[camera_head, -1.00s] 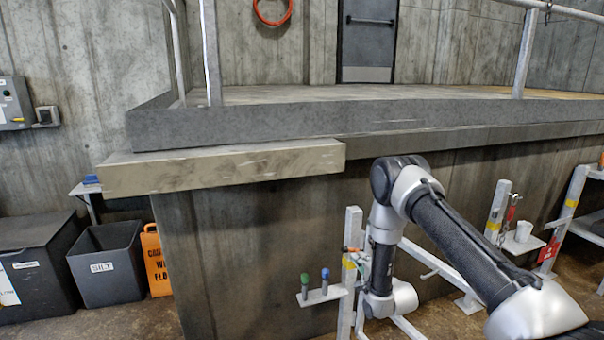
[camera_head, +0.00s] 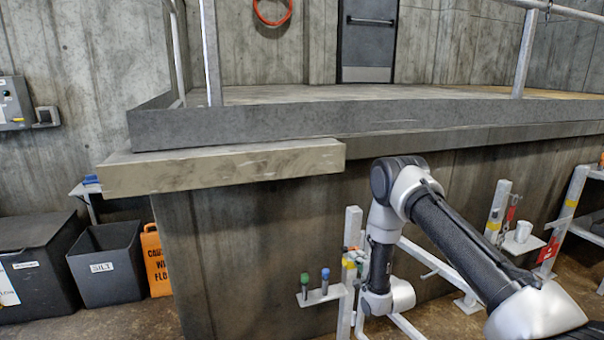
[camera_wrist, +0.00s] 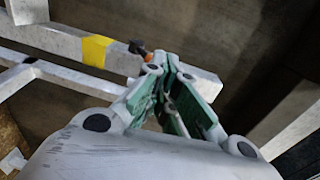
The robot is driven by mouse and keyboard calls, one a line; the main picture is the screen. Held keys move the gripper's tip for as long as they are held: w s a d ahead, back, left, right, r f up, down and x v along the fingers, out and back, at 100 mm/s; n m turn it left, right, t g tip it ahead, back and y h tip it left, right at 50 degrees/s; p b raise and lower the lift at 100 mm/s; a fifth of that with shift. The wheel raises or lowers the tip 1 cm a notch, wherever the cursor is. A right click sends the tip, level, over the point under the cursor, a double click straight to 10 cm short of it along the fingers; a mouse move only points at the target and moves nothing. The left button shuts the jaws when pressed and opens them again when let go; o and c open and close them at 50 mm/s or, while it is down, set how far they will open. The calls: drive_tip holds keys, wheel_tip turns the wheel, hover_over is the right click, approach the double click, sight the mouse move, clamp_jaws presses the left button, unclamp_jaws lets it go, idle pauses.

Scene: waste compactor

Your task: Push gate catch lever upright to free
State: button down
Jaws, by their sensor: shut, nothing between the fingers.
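My gripper (camera_wrist: 168,65) is shut and empty in the wrist view, its green-padded fingers together. Just past the fingertips, a small orange piece with a dark end (camera_wrist: 138,48) sits at the side of a grey metal post (camera_wrist: 60,45) with a yellow band. It looks like the catch lever, but its tilt is unclear and the fingers hide part of it. Whether they touch it, I cannot tell. In the head view, my gripper (camera_head: 359,260) is beside the upper part of the gate post (camera_head: 352,222), and the lever is too small to make out clearly.
A small shelf (camera_head: 322,297) with a green-topped and a blue-topped item juts left from the post. Grey rails slope down right of it. A second post (camera_head: 497,212) stands further right. The concrete platform edge (camera_head: 230,170) overhangs behind.

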drive_tip(key=r+x, duration=0.1)
drive_tip(key=x, duration=0.7)
idle(3.3)
idle(0.3)
approach(351, 244)
drive_tip(key=shift+s+a+r, duration=0.45)
drive_tip(key=shift+a+r, duration=0.2)
drive_tip(key=shift+r, duration=0.15)
drive_tip(key=shift+s+a+r, duration=0.45)
drive_tip(key=shift+a+r, duration=0.15)
drive_tip(key=shift+r, duration=0.15)
